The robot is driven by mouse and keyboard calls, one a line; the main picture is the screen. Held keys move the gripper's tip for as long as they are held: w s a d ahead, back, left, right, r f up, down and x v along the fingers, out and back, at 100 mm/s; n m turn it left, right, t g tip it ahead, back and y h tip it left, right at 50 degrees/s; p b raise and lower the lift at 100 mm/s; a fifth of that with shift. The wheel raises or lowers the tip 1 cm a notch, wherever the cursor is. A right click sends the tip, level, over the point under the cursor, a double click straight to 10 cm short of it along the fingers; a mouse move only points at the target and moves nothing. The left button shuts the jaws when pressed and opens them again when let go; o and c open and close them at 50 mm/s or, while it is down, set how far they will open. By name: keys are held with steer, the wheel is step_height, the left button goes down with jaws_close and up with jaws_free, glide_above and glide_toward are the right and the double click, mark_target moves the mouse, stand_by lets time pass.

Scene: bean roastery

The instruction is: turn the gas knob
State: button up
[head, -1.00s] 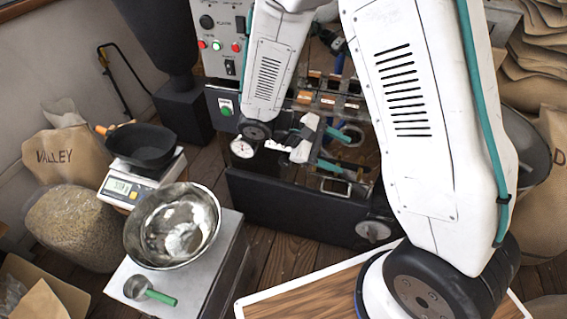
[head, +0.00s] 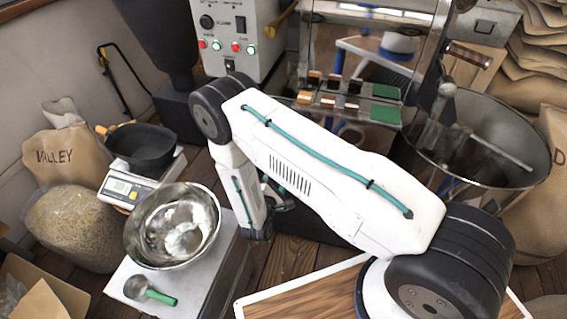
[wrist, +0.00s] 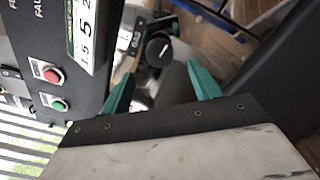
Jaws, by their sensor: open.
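The gas knob (wrist: 158,47) is a round black dial with a pale pointer line, beside a small dark label plate in the wrist view. My gripper (wrist: 162,82) has two teal fingers spread apart with nothing held between them. The knob shows beyond the fingertips, roughly in line with the gap, and looks apart from them. In the head view my arm covers the knob, and my gripper is mostly hidden behind it.
A control panel with a red button (wrist: 53,76) and a green button (wrist: 60,104) stands close on the left in the wrist view. In the head view, a metal bowl (head: 146,258) and a scale (head: 118,188) are left, and a round cooling pan (head: 535,172) is right.

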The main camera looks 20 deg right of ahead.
steer(key=x, duration=0.7)
steer(key=shift+d, duration=0.15)
steer(key=c, duration=1)
